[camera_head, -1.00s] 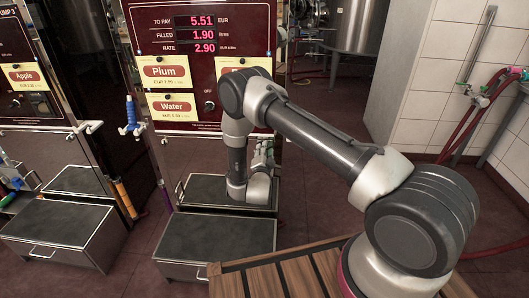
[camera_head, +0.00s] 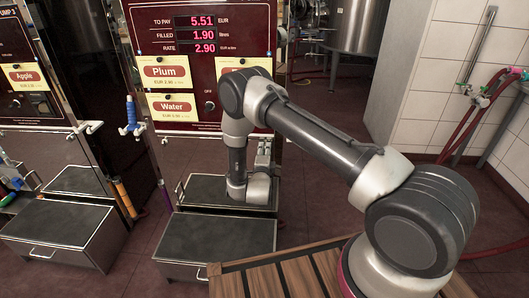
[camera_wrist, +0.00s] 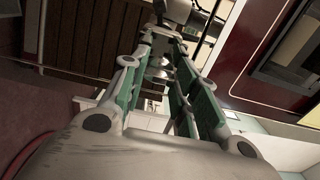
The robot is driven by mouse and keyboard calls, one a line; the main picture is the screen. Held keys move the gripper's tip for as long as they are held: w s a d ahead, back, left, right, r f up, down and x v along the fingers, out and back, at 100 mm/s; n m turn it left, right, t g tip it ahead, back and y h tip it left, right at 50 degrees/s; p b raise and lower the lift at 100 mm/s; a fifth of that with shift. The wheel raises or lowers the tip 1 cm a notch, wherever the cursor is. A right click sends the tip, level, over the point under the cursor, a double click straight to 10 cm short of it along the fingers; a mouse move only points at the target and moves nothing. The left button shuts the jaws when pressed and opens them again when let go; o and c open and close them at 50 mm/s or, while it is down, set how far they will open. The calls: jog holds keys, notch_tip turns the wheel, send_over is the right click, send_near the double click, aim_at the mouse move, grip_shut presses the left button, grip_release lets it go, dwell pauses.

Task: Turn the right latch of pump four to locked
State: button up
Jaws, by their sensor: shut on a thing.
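The dark red pump front (camera_head: 153,75) with the Plum and Water cards stands at centre left in the head view. Its number is out of frame, but its neighbour on the left is labelled pump 3. My gripper (camera_head: 264,148) is at the lower right edge of this pump, partly hidden by my wrist. In the wrist view my gripper (camera_wrist: 166,40) has its green-sided fingers drawn together at the tips, shut on a small part at the pump's edge. That part, the right latch by its place, is mostly hidden by the fingers; its angle cannot be told.
A grey-topped step box (camera_head: 218,245) stands in front of the pump, with a tray (camera_head: 215,190) behind it. A blue-handled nozzle (camera_head: 131,118) hangs at the pump's left.

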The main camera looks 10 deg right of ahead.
dwell(0.3)
jog(key=o, duration=1)
jog(key=v, duration=1.2)
